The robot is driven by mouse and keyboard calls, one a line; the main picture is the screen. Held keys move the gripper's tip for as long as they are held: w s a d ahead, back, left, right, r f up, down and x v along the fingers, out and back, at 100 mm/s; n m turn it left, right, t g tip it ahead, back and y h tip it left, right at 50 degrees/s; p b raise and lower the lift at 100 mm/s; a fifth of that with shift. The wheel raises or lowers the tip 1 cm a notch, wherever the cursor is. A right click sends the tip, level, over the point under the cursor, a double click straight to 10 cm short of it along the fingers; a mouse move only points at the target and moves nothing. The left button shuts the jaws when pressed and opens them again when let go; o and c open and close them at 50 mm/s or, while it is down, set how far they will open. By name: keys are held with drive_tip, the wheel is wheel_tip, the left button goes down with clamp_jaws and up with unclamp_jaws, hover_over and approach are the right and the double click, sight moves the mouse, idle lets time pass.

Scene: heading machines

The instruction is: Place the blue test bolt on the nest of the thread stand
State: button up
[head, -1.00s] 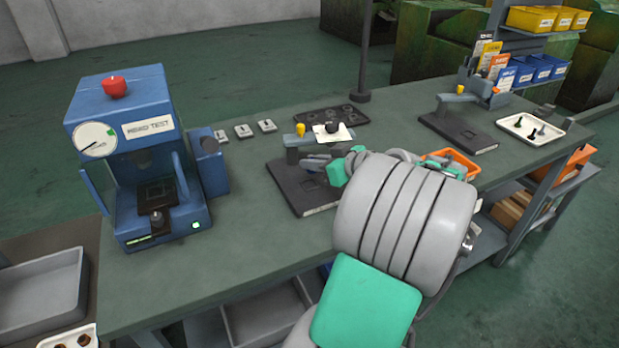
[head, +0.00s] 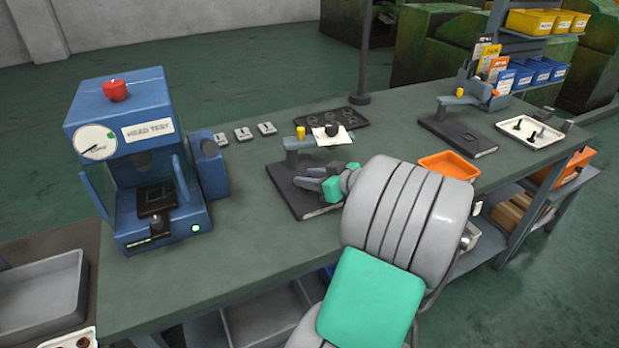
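A stand with a dark flat base (head: 283,187), a grey arm and a yellow knob (head: 300,132) is at mid-bench. A similar stand (head: 458,133) is farther right; I cannot read which is the thread stand. My gripper (head: 312,178), with grey fingers and teal parts, is over the middle stand's base, just in front of its grey arm. The fingers are small in view, and I cannot tell whether they are open or hold something. I cannot make out the blue test bolt or the nest; my wrist and arm cover part of the bench.
A blue head-test press (head: 135,165) stands at left. An orange tray (head: 448,165) is right of my arm. A white tray with dark bolts (head: 530,131) is at far right. A black tray (head: 335,119) and a post stand behind the middle stand.

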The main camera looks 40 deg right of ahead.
drive_tip(key=v, duration=1.2)
